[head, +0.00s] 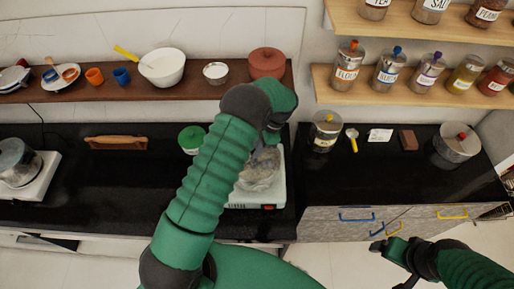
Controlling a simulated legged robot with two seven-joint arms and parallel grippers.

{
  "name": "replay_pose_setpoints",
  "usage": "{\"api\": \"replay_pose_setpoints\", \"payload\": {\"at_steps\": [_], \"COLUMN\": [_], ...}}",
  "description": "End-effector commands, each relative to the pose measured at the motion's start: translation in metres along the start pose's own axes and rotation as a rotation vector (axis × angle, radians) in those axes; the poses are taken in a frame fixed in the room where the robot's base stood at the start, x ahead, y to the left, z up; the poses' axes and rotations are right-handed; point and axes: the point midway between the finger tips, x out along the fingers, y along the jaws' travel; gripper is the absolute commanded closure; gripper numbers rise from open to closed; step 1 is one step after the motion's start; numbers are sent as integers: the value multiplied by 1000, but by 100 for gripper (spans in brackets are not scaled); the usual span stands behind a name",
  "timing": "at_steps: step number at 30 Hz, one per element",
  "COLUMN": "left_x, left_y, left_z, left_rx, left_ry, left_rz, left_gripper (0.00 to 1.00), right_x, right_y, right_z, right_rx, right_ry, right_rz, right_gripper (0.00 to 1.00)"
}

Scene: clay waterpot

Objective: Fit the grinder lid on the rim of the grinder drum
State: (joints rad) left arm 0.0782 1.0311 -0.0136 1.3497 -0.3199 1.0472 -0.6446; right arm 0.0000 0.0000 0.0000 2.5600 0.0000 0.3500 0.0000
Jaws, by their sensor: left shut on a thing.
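The grinder drum (258,178) is a greyish, see-through vessel on a white base (278,190) at the right end of the left black counter. My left arm reaches across the middle of the head view and hides part of it. My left gripper (266,150) points down just above the drum and is shut on what looks like the grinder lid; the arm and the small size blur its outline. I cannot tell whether the lid touches the rim. My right gripper (391,264) is at the lower right, empty, with its jaws apart, away from the grinder.
A green-lidded pot (191,139) stands left of the grinder. A rolling pin (116,143) lies farther left. A wooden shelf (120,90) with bowls runs behind. Jars and a steel pot (457,145) stand on the right counter (390,170), beyond a gap.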

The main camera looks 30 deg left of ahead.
Motion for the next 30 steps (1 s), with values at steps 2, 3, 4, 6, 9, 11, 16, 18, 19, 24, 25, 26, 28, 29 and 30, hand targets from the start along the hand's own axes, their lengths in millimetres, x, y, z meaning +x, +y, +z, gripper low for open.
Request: {"api": "replay_pose_setpoints", "payload": {"at_steps": [2,3,4,6,9,11,16,18,19,24,25,26,28,29,30], "left_x": [0,-1,-1,-1,-1,-1,0,0,0,0,0,0,0,0,0], "left_y": [0,0,0,0,0,0,0,0,0,0,0,0,0,0,0], "left_z": [0,0,0,0,0,0,0,0,0,0,0,0,0,0,0], "left_rx": [0,0,0,0,0,0,0,0,0,0,0,0,0,0,0], "left_ry": [0,0,0,0,0,0,0,0,0,0,0,0,0,0,0], "left_rz": [0,0,-1,-1,0,0,0,0,0,0,0,0,0,0,0], "left_gripper": [100,100,100,74,61,53,52,51,47,27,27,27,27,27,27], "right_x": [0,0,0,0,0,0,0,0,0,0,0,0,0,0,0], "right_y": [0,0,0,0,0,0,0,0,0,0,0,0,0,0,0], "right_z": [0,0,0,0,0,0,0,0,0,0,0,0,0,0,0], "right_rx": [0,0,0,0,0,0,0,0,0,0,0,0,0,0,0], "right_ry": [0,0,0,0,0,0,0,0,0,0,0,0,0,0,0], "right_rz": [0,0,0,0,0,0,0,0,0,0,0,0,0,0,0], "right_gripper": [17,17,17,17,17,17,17,17,17,17,17,17,17,17,17]}}
